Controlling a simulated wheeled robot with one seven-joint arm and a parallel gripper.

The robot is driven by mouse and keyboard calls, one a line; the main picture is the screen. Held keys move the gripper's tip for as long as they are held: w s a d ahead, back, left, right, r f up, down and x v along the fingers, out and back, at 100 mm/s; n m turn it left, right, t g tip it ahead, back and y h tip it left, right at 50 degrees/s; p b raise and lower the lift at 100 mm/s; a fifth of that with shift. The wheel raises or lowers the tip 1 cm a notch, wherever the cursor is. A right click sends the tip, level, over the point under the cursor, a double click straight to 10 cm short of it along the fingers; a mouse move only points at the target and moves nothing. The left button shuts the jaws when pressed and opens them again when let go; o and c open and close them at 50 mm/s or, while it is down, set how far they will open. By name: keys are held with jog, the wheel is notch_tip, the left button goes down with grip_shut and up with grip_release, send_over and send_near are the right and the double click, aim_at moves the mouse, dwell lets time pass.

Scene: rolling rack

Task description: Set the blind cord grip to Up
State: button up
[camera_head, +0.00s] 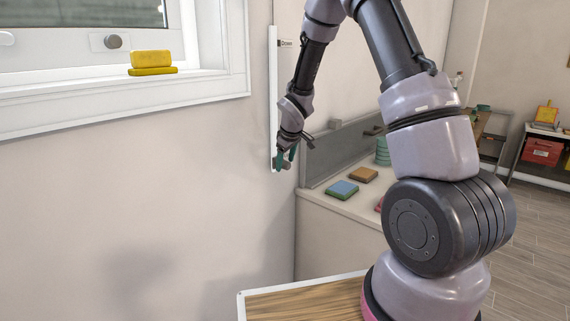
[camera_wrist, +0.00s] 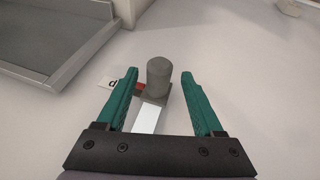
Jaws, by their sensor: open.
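The cord grip (camera_wrist: 159,76) is a dark grey rounded cylinder on a white vertical track (camera_head: 273,100) on the wall. In the head view it sits at the track's low end, mostly hidden by my gripper (camera_head: 285,158). A "Down" label (camera_head: 286,43) is beside the track's upper part. In the wrist view a red pointer (camera_wrist: 139,87) at the grip's base points to a small white label (camera_wrist: 110,83), partly hidden behind a finger; one letter shows, like a p or d. My gripper (camera_wrist: 160,74) is open, its green fingers either side of the grip with gaps.
A window frame (camera_head: 240,50) with yellow sponges (camera_head: 152,62) on its sill is left of the track. A counter (camera_head: 325,203) with blue and brown blocks stands at right. The wall left of my gripper is clear.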

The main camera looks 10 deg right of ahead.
jog(key=v, duration=0.9)
jog(key=shift+s+r, duration=0.15)
jog(key=shift+r, duration=0.15)
jog(key=s+d+r+m, duration=0.3)
jog(key=s+r, duration=0.3)
jog(key=r, duration=0.3)
jog(key=s+d+r+m+t, duration=0.1)
jog(key=s+r+m, duration=0.3)
jog(key=s, duration=0.7)
jog(key=s+d+r+m+y, duration=0.1)
jog(key=s+r+m, duration=0.4)
jog(key=s, duration=0.7)
jog(key=shift+s+d+r+t+y, duration=0.15)
jog(key=shift+d+r+t+y, duration=0.2)
jog(key=shift+r, duration=0.55)
jog(key=shift+a, duration=0.25)
